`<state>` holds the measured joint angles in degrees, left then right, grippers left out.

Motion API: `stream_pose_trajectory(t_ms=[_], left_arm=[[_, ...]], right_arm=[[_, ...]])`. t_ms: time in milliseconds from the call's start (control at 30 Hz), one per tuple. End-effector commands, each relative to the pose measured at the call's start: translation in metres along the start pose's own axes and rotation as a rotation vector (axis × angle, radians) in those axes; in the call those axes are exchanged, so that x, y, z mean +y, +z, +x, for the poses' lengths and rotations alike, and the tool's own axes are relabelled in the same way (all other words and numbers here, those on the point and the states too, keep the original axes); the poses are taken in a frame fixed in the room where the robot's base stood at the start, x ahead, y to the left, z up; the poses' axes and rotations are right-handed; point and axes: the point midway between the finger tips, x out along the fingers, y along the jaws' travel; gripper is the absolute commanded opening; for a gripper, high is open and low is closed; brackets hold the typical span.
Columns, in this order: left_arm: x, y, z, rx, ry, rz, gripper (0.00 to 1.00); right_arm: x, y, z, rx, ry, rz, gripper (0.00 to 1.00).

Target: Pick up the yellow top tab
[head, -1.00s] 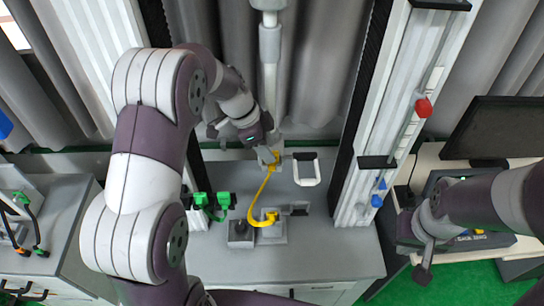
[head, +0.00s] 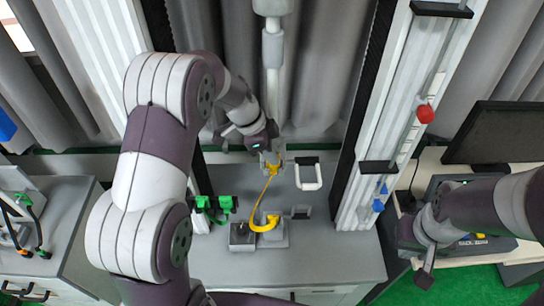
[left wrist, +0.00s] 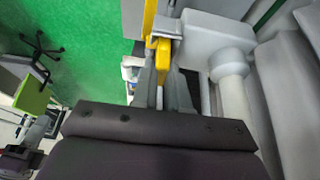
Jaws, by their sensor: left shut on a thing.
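The yellow top tab (head: 273,168) is at the upper end of a curved yellow strap (head: 257,204), below the column in the head view. My left gripper (head: 272,160) is at the tab, shut on it. In the left wrist view the yellow tab (left wrist: 163,52) sits between the finger ends of my left gripper (left wrist: 162,72). The strap's lower end joins a yellow piece (head: 266,225) on a grey block. My right gripper (head: 427,268) hangs at the right, away from the tab; its fingers are too unclear to judge.
A white handle (head: 309,174) stands just right of the tab. Green clips (head: 215,203) and a grey block (head: 242,237) are to the left. A white rail (head: 385,120) with red and blue knobs rises at right. The front of the grey bench is clear.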

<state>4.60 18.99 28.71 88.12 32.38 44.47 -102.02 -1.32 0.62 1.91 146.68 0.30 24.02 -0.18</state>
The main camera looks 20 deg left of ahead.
Motion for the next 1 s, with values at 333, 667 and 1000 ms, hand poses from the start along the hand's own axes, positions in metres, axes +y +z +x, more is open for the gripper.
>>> stream_pose_trajectory(t_ms=[333,667,1000], left_arm=[[0.009,-0.047,-0.033,0.001,-0.005,0.009,0.0],[0.031,-0.13,-0.053,0.001,-0.002,0.004,0.0],[0.034,-0.145,-0.055,0.005,-0.007,0.001,0.0]], right_arm=[[0.0,0.004,0.035,0.0,0.0,0.0,0.0],[0.0,0.002,0.019,0.0,0.0,0.0,0.0],[0.0,0.002,0.017,0.0,0.0,0.0,0.0]])
